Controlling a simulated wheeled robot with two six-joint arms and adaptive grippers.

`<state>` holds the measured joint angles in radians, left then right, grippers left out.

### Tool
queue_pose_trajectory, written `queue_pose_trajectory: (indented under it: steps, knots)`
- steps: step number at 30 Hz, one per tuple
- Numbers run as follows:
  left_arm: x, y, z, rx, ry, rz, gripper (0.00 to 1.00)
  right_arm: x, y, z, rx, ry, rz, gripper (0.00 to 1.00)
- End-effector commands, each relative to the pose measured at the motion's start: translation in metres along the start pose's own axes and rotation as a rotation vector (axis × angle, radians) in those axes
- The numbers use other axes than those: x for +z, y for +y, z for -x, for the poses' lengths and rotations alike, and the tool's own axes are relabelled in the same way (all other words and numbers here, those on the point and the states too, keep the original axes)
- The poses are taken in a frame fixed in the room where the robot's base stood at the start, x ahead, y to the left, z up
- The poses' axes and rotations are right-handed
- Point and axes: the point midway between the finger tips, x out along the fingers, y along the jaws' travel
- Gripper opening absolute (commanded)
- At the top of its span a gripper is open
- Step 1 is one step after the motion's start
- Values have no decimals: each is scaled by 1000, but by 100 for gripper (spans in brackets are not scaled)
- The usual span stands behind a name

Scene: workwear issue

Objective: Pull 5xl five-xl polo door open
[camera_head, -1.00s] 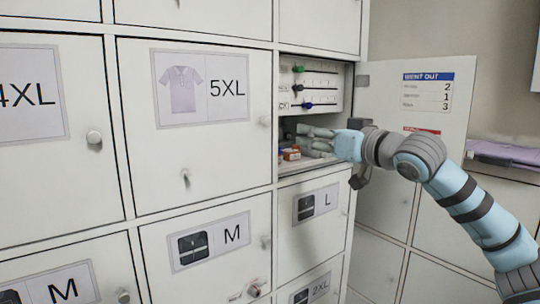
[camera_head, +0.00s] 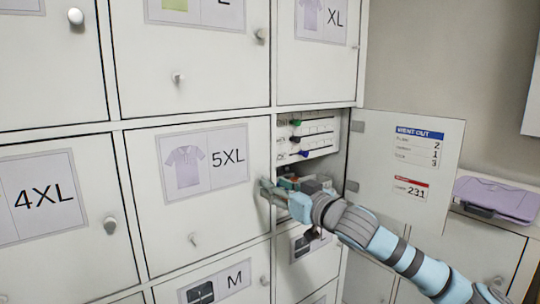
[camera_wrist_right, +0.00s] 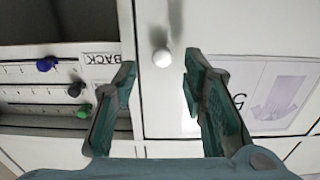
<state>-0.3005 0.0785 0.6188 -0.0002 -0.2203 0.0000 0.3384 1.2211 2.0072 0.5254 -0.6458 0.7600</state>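The 5XL polo door (camera_head: 160,225) is white and closed, with a label (camera_head: 202,162) showing a lilac polo shirt. My right gripper (camera_head: 268,192) is at the right edge of this door in the head view and hides its round knob there. In the right wrist view, which looks upside down, the same gripper (camera_wrist_right: 159,70) is open and empty. The white knob (camera_wrist_right: 162,57) shows in the gap between the fingertips; I cannot tell whether they touch it. The polo label (camera_wrist_right: 275,98) lies right of the fingers. My left gripper is not in view.
Right of the 5XL door is an open compartment with coloured knobs on a white panel (camera_head: 322,130). Its door (camera_head: 400,180) stands swung open to the right, behind my right arm. Other closed doors surround it, including 4XL (camera_head: 80,255). A lilac folded item (camera_head: 497,200) lies far right.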

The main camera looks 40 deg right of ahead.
Motion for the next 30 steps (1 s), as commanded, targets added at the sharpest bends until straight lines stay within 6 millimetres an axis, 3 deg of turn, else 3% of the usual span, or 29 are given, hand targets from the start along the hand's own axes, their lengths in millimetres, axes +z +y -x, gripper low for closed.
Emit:
queue_pose_trajectory:
  steps: [1,9,17,24,30]
  knots:
    - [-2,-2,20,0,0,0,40,-10,-3,-6,-4,0,-10,39]
    - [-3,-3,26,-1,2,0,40,0,-1,-30,1,-1,-3,39]
    - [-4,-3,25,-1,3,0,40,2,-2,-32,-1,-2,-1,39]
    - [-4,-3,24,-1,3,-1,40,2,-2,-32,-1,-2,-1,2]
    - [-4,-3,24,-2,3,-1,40,2,-2,-32,-1,-2,-2,0]
